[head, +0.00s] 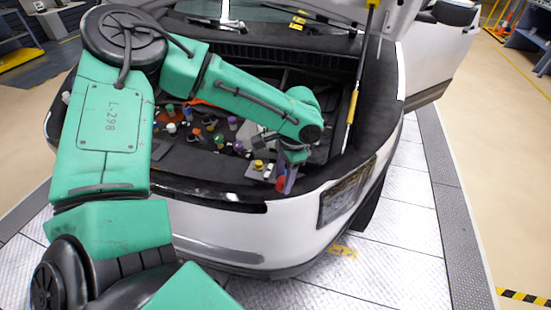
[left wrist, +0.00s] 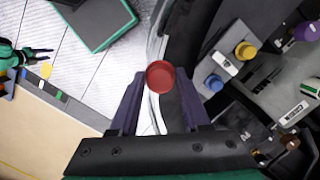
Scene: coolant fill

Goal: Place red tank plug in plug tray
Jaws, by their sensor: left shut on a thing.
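My left gripper (left wrist: 160,100) is shut on the red tank plug (left wrist: 160,75), whose round top shows between the two dark fingertips. In the head view the plug (head: 281,184) is small and partly covered by my left gripper (head: 287,180), at the front edge of the open engine bay. A grey tray-like block (head: 258,174) with a yellow plug (head: 258,165) is just left of the gripper. In the left wrist view the yellow plug (left wrist: 245,50) and a blue plug (left wrist: 214,83) stand right of the red plug. A small teal-and-black gripper (left wrist: 38,53), seemingly my right one, shows at the left edge.
The white car's front bumper (head: 230,235) lies below the gripper. Several coloured caps (head: 190,130) crowd the bay to the left. A yellow hood strut (head: 352,105) stands to the right. Pale floor plates (head: 400,230) are clear beside the car.

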